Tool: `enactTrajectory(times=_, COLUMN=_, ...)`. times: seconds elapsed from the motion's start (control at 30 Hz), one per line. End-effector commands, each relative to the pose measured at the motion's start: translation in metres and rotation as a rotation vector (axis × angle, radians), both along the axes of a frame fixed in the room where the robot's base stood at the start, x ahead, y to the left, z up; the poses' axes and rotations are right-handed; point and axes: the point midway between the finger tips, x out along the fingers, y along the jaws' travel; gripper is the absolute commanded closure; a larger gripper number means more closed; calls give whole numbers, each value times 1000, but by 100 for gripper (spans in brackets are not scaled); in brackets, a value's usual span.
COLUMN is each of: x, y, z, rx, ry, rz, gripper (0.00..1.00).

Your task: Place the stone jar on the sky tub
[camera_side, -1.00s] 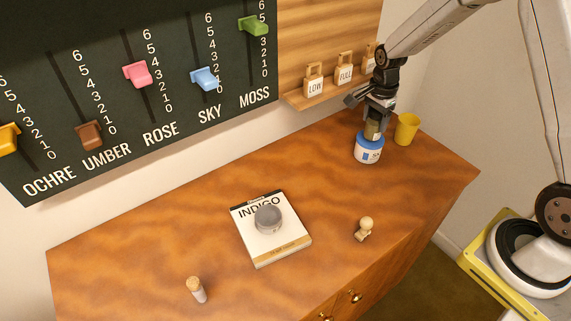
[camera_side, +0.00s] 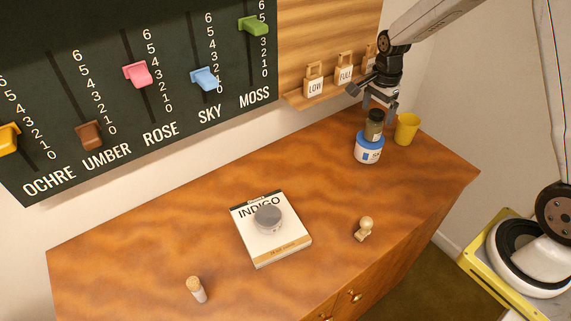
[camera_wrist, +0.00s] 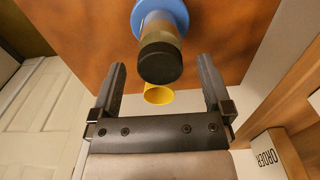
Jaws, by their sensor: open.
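The stone jar (camera_side: 374,125), olive-brown with a dark lid, stands upright on the blue lid of the sky tub (camera_side: 368,152) at the back right of the table. In the wrist view the dark-lidded jar (camera_wrist: 160,55) is seen from above, with the blue rim of the tub (camera_wrist: 176,10) behind it. My gripper (camera_side: 376,103) is open, just above the jar and apart from it. In the wrist view its two fingers (camera_wrist: 161,75) are spread on either side of the jar, with clear gaps.
A yellow cup (camera_side: 407,129) stands close to the right of the tub. A white INDIGO box (camera_side: 270,245) with a grey tin (camera_side: 268,218) on top, a stamp (camera_side: 365,229) and a corked vial (camera_side: 197,290) stand farther forward.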

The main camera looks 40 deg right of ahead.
Motion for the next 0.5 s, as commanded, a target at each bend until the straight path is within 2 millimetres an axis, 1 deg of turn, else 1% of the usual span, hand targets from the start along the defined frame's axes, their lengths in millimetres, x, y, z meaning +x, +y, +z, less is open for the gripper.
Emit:
enactTrajectory(times=0.03, x=1, y=0, z=10, rx=-1, ry=-4, rz=0, gripper=0)
enactTrajectory(times=0.3, x=1, y=0, z=54, rx=-1, ry=-3, rz=0, gripper=0)
enactTrajectory(times=0.5, x=1, y=0, z=78, rx=0, ry=-2, rz=0, gripper=0)
